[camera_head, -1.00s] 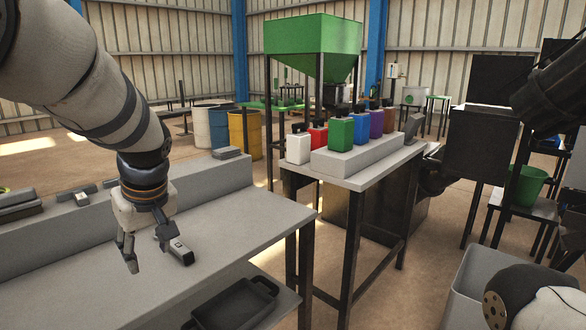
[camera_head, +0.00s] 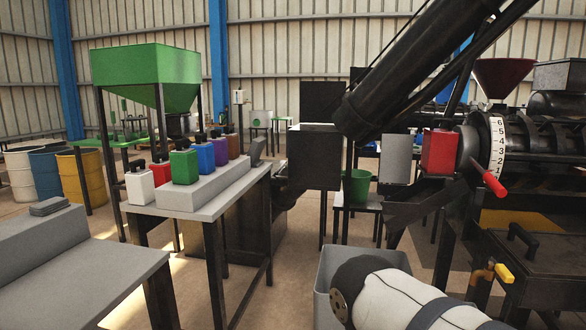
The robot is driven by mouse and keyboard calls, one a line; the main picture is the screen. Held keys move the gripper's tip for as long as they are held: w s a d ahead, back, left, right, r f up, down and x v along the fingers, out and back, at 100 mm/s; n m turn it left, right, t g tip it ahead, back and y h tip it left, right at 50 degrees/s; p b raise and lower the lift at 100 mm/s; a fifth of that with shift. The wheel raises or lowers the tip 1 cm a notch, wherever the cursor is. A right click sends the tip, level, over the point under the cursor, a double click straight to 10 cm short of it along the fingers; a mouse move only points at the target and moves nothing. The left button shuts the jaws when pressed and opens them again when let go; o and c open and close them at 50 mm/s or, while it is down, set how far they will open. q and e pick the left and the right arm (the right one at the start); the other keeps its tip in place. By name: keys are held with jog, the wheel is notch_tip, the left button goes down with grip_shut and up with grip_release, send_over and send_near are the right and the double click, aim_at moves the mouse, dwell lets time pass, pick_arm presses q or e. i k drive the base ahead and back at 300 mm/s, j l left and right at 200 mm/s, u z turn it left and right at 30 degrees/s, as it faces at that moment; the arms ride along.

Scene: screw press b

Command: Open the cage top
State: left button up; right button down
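The screw press (camera_head: 545,150) stands at the right edge, a dark machine with a red funnel (camera_head: 503,76) on top. It has a white numbered dial (camera_head: 497,145) and a red-handled lever (camera_head: 488,179). Below it is a dark box-like part with a flat top and a black handle (camera_head: 522,241). I cannot tell for sure which part is the cage top. A yellow-handled valve (camera_head: 503,272) sits at that box's left. Neither gripper is in view. Part of my white arm shows at the bottom right, in front of the press.
A grey table (camera_head: 80,270) is at the lower left. Another table (camera_head: 228,200) holds several coloured canisters. A grey bin (camera_head: 322,290) stands beside my arm. Open floor lies between the canister table and the bin.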

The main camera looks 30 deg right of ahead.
aim_at(538, 137)
jog(key=l+z, duration=0.2)
jog(key=z, duration=2.05)
